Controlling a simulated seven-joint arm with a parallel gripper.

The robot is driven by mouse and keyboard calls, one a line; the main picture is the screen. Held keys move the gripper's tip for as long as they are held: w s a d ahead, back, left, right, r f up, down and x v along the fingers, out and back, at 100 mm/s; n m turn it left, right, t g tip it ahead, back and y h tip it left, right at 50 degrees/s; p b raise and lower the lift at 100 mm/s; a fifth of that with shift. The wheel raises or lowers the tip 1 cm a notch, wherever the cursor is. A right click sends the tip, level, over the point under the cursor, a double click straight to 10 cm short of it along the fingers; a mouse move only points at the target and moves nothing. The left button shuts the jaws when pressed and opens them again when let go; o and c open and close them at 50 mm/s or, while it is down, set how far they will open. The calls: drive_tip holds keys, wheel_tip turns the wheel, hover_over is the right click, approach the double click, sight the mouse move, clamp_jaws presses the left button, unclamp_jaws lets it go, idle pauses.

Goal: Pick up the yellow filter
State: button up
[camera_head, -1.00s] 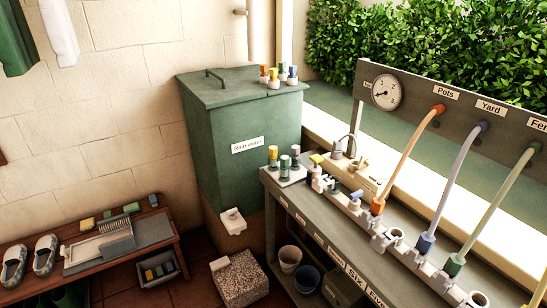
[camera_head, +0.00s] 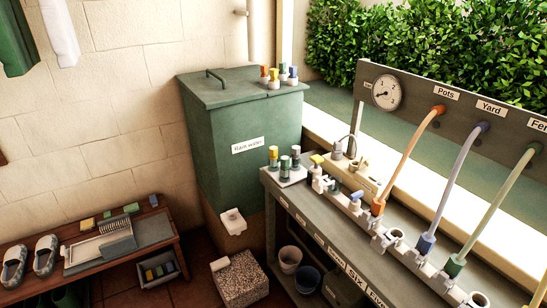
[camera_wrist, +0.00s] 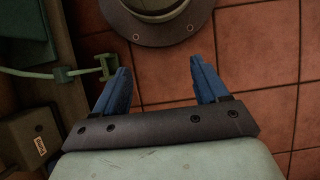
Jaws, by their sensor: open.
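Several small capped cylinders that look like filters show in the head view. A yellow-topped one (camera_head: 274,79) stands on the green rain water bin's lid, among orange- and blue-topped ones. Another yellow-topped one (camera_head: 273,157) stands upright on a pale tray (camera_head: 291,180) at the bench's near-left end, beside green- and dark-topped ones. A yellow-topped part (camera_head: 317,161) also sits at the left end of the pale manifold. I cannot tell which is the yellow filter. My gripper (camera_wrist: 160,66) shows only in the wrist view, open and empty, its blue fingers over a tiled floor. No filter shows there.
The rain water bin (camera_head: 248,115) stands left of the bench (camera_head: 315,216). Hoses rise from the manifold to the labelled panel (camera_head: 463,95). A low bench (camera_head: 165,250) with shoes and sponges is at left. A round grey flanged thing (camera_wrist: 160,24) lies ahead of my fingers.

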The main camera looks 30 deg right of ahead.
drive_tip(key=w+d+r+n+t, duration=0.1)
drive_tip(key=w+d+r+t, duration=0.15)
drive_tip(key=w+r, duration=0.75)
drive_tip(key=w+d+r+n+t, duration=0.1)
drive_tip(key=w+d+r+n, duration=0.35)
drive_tip(key=w, duration=1.05)
drive_tip(key=w+d+r+m+t, duration=0.1)
drive_tip(key=w+r+t, duration=0.1)
drive_tip(key=w+r, duration=0.9)
wheel_tip(320, 180, up, 33)
drive_tip(key=n, duration=1.1)
hover_over(273, 148)
drive_tip(key=shift+m, duration=0.25)
drive_tip(key=f, duration=0.8)
drive_tip(key=shift+s+a, duration=0.2)
drive_tip(key=shift+w+d+f, duration=0.15)
drive_tip(key=shift+f, duration=1.35)
drive_tip(key=shift+w+d+f, duration=0.1)
drive_tip(key=shift+w+f, duration=0.05)
drive_tip(key=shift+f, duration=1.3)
drive_tip(key=shift+c, duration=0.2)
drive_tip(key=c, duration=1.1)
